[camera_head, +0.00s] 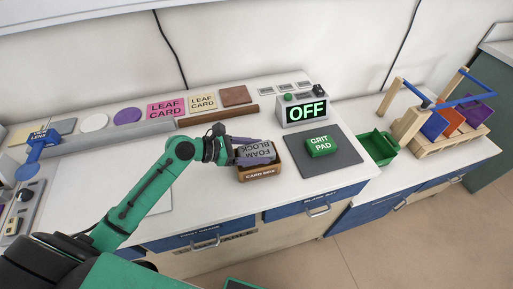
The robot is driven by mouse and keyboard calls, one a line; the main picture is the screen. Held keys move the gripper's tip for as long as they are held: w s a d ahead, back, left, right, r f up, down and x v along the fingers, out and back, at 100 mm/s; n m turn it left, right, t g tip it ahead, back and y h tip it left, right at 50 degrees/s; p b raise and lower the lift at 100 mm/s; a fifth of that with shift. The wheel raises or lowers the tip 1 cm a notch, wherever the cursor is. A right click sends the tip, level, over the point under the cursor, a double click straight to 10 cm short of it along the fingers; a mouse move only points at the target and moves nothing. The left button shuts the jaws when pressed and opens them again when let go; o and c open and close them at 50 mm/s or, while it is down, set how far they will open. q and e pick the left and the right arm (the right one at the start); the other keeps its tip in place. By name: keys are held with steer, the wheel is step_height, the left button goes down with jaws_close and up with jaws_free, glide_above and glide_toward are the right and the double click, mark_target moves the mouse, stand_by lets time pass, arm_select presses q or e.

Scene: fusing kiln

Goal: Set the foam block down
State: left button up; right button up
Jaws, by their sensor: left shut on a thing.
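The grey foam block (257,154), its lettering upside down in the picture, is at the brown card box (261,176). My left gripper (253,150) reaches in from the left and is shut on the foam block. The block covers most of the box's opening; I cannot tell whether it touches the box or is held just above it. My right gripper is not in view.
A green grit pad (321,146) lies on a dark mat (345,165) to the right. Behind stand a control box (303,109) reading OFF and a ledge (217,115). A green tray (380,150) and wooden rack (440,140) are further right.

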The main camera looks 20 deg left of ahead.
arm_select(q)
steer(key=shift+f, duration=0.15)
steer(key=o, duration=1.4)
steer(key=shift+r, duration=0.3)
steer(key=v, duration=0.4)
steer(key=b+v, duration=0.1)
steer(key=v, duration=0.7)
steer(key=shift+d+r, duration=0.1)
steer(key=shift+r, duration=0.35)
